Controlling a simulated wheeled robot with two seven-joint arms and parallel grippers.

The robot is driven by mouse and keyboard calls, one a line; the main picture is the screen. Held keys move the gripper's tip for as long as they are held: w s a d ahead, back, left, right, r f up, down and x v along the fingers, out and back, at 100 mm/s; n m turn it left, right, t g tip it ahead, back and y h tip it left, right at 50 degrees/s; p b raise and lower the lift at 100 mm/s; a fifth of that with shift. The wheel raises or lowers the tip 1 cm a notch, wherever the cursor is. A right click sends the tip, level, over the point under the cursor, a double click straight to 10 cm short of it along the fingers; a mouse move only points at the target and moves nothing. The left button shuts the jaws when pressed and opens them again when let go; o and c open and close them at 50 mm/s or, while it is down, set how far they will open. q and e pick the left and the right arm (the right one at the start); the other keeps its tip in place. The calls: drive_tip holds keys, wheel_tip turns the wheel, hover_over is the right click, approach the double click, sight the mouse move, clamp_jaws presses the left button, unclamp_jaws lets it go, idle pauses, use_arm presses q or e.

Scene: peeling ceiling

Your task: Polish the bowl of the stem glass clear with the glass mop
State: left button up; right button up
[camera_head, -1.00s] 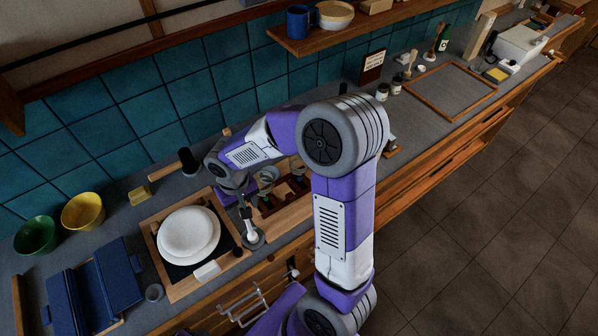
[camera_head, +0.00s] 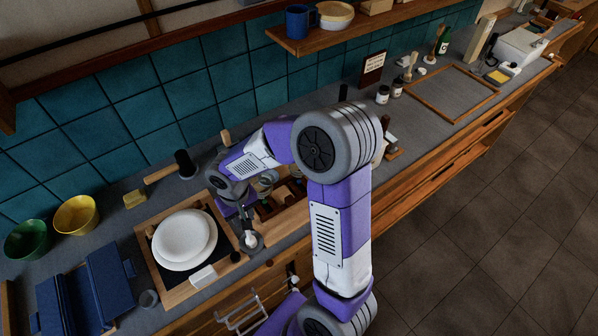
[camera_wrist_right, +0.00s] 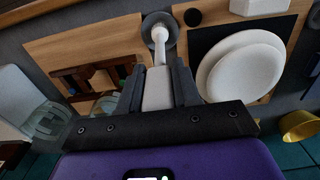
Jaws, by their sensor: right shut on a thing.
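My right gripper (camera_wrist_right: 158,75) is shut on the pale grey block handle (camera_wrist_right: 157,92) of what looks like the glass mop. Its white shaft (camera_wrist_right: 160,48) runs away from the fingers to a round grey piece (camera_wrist_right: 147,24). I cannot tell whether that piece is the mop's head or a stand. In the head view, my right gripper (camera_head: 244,213) is above the white end (camera_head: 250,240), beside the plates. A clear glass (camera_wrist_right: 48,118) is at left in the wrist view, apart from the mop. Its bowl's condition is unclear. My left gripper is out of view.
White plates (camera_head: 184,236) lie on a wood-framed dark mat left of the mop. A wooden rack (camera_wrist_right: 80,82) is on its other side. A blue rack (camera_head: 88,290), green bowl (camera_head: 28,240) and yellow bowl (camera_head: 76,215) are at left. The counter's far right has a framed open area (camera_head: 452,92).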

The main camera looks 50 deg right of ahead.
clamp_jaws()
drive_tip(key=shift+r, duration=0.1)
drive_tip(key=shift+r+p, duration=2.15)
drive_tip(key=shift+r, duration=0.85)
drive_tip(key=shift+f, duration=0.1)
